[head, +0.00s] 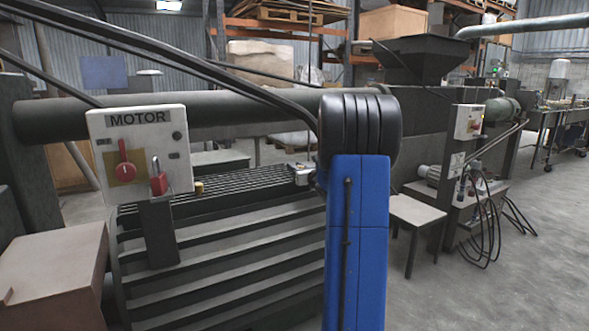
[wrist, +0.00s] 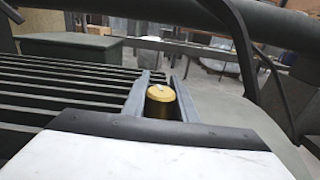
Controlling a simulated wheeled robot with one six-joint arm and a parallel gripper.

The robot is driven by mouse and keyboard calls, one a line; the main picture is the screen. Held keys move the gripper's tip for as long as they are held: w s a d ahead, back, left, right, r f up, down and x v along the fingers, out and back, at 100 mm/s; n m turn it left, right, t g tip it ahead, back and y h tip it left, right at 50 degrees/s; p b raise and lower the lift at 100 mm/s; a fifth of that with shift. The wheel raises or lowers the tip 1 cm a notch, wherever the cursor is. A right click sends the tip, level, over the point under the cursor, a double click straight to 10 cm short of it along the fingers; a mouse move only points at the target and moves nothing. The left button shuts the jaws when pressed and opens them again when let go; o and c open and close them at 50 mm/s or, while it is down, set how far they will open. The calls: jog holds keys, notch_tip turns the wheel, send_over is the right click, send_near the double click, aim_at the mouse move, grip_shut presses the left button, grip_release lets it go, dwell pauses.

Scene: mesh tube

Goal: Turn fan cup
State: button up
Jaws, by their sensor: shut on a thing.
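A brass cup (wrist: 161,97) with a round, flat top stands between the two grey fingers of my gripper (wrist: 160,80) in the wrist view. The fingers are closed on its sides. In the head view my gripper (head: 299,169) is just left of my blue arm, over the right end of the slatted dark machine. The held cup cannot be made out there. Another small brass cup (head: 199,188) shows to the left, beside the motor panel and apart from my gripper.
The motor panel (head: 139,152) with red switches stands at the left on a post. The slatted machine housing (head: 225,235) fills the middle front. A thick dark pipe (head: 220,115) crosses behind. A small table (head: 415,211) stands right of my arm, with open floor farther right.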

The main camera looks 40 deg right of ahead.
jog(key=shift+s+d+m+g+h, duration=0.2)
jog(key=shift+m+g+h, duration=0.35)
jog(key=shift+m+h, duration=0.5)
jog(key=shift+s+d+m+g+h, duration=0.1)
jog(key=shift+d+m+g+h, duration=0.35)
jog(key=shift+h, duration=1)
jog(key=shift+m, duration=0.4)
jog(key=o, duration=1)
jog(key=shift+o, duration=0.2)
jog(key=shift+a, duration=0.1)
jog(key=v, duration=1.7)
jog(key=shift+a, duration=0.3)
jog(key=shift+r, duration=0.15)
